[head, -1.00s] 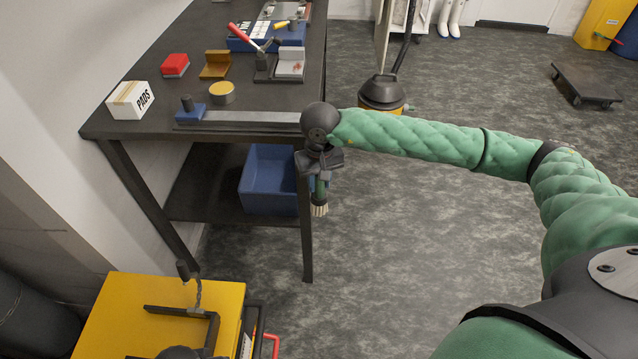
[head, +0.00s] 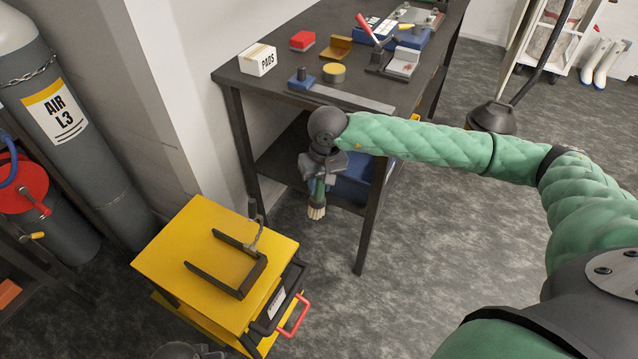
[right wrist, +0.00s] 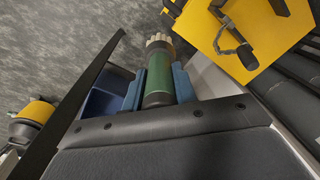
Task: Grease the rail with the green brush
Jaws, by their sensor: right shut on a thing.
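The green brush (head: 317,203) is in my right gripper (head: 318,184), pale bristles pointing down in the head view. In the right wrist view its green handle (right wrist: 158,82) lies between the two blue fingers, which are shut on it. The rail is a flat grey metal strip (head: 350,98) along the front of the bench top, with a blue block (head: 302,80) at its left end. My right wrist hides part of the bench edge. The brush hangs below bench-top level, in front of the bench and apart from the rail. The left gripper cannot be made out.
The dark bench (head: 235,73) carries a PADS box (head: 258,60), a round yellow-topped tin (head: 333,73) and a red-handled clamp (head: 375,45). A yellow cart (head: 185,245) with a black bracket stands lower left. A gas cylinder (head: 75,120) stands at left. Floor right of the cart is clear.

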